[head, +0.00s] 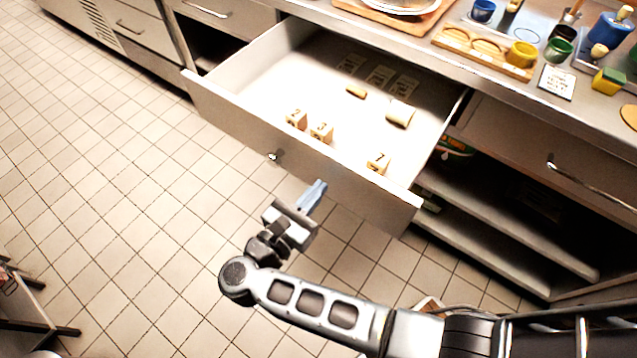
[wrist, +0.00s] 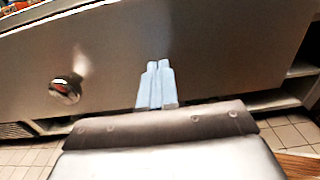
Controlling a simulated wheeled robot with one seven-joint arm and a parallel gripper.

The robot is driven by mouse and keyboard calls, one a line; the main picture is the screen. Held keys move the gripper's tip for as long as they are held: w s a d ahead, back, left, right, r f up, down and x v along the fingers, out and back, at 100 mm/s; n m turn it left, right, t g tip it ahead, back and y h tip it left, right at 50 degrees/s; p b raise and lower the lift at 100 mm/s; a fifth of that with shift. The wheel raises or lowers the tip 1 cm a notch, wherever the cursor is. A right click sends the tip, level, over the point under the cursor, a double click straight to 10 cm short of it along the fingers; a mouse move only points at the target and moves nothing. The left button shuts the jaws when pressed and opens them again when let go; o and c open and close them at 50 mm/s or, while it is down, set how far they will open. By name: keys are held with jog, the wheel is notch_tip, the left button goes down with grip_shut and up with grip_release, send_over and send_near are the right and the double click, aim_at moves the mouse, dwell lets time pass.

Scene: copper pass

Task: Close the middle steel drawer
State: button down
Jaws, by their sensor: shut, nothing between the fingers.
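The middle steel drawer (head: 255,128) is pulled far out from the counter in the head view. Its front panel carries a round knob (head: 275,155), which also shows left of my fingers in the wrist view (wrist: 66,90). Inside the drawer lie several small light blocks with markings, a pale cylinder (head: 400,113) and flat labelled cards. My gripper (head: 313,196) is shut and empty, in front of the drawer's front panel, to the right of the knob. In the wrist view the blue fingertips (wrist: 155,85) are together against the view of the panel; I cannot tell whether they touch it.
A closed drawer with a bar handle (head: 590,185) is at the right, above open shelves (head: 510,225).

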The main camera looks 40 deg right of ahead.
jog(key=shift+w+d, duration=0.2)
jog(key=shift+d, duration=0.35)
